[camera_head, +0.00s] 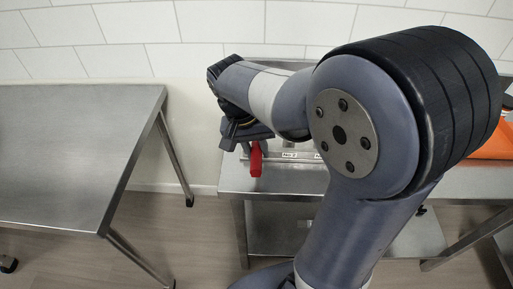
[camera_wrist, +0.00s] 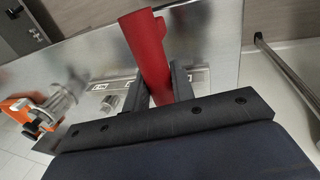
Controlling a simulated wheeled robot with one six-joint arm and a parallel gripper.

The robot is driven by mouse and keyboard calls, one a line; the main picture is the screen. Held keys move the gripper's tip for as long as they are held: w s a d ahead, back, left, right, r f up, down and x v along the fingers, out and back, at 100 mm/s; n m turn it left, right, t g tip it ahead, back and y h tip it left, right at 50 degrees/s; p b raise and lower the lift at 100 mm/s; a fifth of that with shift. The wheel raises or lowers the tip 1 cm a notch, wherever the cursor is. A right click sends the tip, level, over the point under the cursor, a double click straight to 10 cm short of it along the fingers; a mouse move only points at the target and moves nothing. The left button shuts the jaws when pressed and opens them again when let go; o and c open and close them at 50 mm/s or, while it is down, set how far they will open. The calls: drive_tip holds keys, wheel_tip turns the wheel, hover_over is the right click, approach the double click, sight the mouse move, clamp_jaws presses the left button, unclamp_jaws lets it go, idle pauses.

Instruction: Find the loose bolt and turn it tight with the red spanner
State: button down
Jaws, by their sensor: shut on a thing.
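My gripper (camera_head: 247,141) is shut on the red spanner (camera_head: 256,160), above the left end of the steel table (camera_head: 232,180). In the wrist view, the red spanner (camera_wrist: 147,50) stands out between the two dark fingers (camera_wrist: 162,86) of my gripper. On the table is a metal plate (camera_head: 275,155) with small white labels (camera_head: 289,155). A fitting (camera_wrist: 108,103) shows beside a label in the wrist view. I cannot tell which bolt is loose.
An orange object with a metal cylinder (camera_wrist: 62,100) stands on the table; orange also shows at the right edge (camera_head: 492,146) in the head view. Another steel table (camera_head: 70,150) stands at left, with a floor gap between. My arm hides much of the work table.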

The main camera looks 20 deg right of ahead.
drive_tip(key=shift+f, duration=0.1)
drive_tip(key=shift+b+x, duration=0.65)
drive_tip(key=shift+x, duration=0.25)
drive_tip(key=shift+w+a+m+g, duration=0.15)
drive_tip(key=shift+w+a+m, duration=0.1)
drive_tip(key=shift+a+m, duration=0.35)
drive_tip(key=shift+w+a+m+g, duration=0.15)
drive_tip(key=shift+w+a+m, duration=0.1)
drive_tip(key=shift+a+m, duration=0.3)
drive_tip(key=shift+w+a+m+y, duration=0.3)
drive_tip(key=shift+w+a+m, duration=0.3)
drive_tip(key=shift+a+m, duration=0.45)
drive_tip(key=w+a+m, duration=0.1)
drive_tip(key=m, duration=0.1)
drive_tip(key=w+a+m+g, duration=0.1)
drive_tip(key=m, duration=0.1)
drive_tip(key=shift+w+y, duration=0.3)
drive_tip(key=shift+w, duration=0.1)
drive_tip(key=w+m, duration=0.1)
drive_tip(key=m, duration=0.1)
drive_tip(key=w+a+m+y, duration=0.1)
drive_tip(key=w+m, duration=0.1)
drive_tip(key=shift+w+a+m, duration=0.1)
drive_tip(key=shift+w+m, duration=0.2)
drive_tip(key=w+m, duration=0.3)
drive_tip(key=m, duration=0.1)
drive_tip(key=shift+w+y, duration=0.4)
